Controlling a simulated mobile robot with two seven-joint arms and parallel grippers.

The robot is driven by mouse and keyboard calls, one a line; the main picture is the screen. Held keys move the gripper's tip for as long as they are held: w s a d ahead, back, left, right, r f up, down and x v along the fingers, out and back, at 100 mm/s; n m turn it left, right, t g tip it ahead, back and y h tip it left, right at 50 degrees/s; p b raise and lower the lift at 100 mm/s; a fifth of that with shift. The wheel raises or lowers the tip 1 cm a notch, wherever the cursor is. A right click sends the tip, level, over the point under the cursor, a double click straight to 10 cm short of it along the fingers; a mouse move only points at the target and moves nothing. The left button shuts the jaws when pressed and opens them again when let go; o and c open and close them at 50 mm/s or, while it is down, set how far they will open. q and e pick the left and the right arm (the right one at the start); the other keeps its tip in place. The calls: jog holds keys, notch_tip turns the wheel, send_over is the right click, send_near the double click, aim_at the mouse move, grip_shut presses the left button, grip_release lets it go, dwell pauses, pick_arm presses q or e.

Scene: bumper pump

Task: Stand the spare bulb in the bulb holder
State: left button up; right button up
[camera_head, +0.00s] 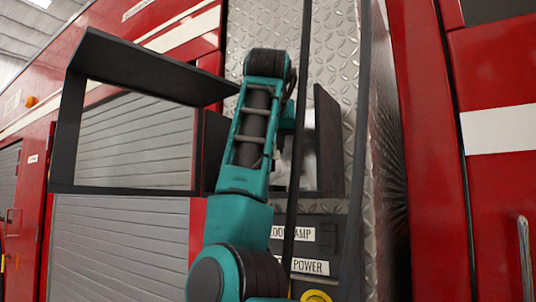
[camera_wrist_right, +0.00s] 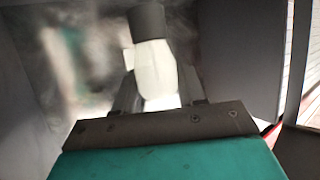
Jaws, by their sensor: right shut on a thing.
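In the right wrist view, my right gripper (camera_wrist_right: 158,88) is shut on a white, rounded spare bulb (camera_wrist_right: 154,68). One dark finger shows on each side of the bulb. A dark grey cylinder (camera_wrist_right: 147,19) meets the bulb's far end; I cannot tell whether it is the bulb's base or part of the bulb holder. I cannot make out the bulb holder for certain. In the head view, my teal right arm reaches up in front of a dark open-fronted shelf and hides the right gripper and the bulb. My left gripper is in neither view.
The dark shelf frame (camera_head: 68,140) has panels close around my arm. In the wrist view, a grey wall (camera_wrist_right: 240,55) stands close right of the bulb, and a blurry reflective panel (camera_wrist_right: 80,60) lies behind. Labels reading "POWER" (camera_head: 305,266) and partly hidden "LAMP" sit below the shelf.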

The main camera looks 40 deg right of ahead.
jog(key=shift+w+d+f, duration=0.3)
jog(key=shift+w+f, duration=0.05)
jog(key=shift+f, duration=0.25)
jog(key=shift+w+d+f, duration=0.25)
jog(key=shift+w+f, duration=0.05)
jog(key=shift+f, duration=0.85)
jog(key=shift+f, duration=0.1)
jog(key=shift+f, duration=0.15)
jog(key=o, duration=0.6)
jog(key=shift+f, duration=0.1)
jog(key=o, duration=0.4)
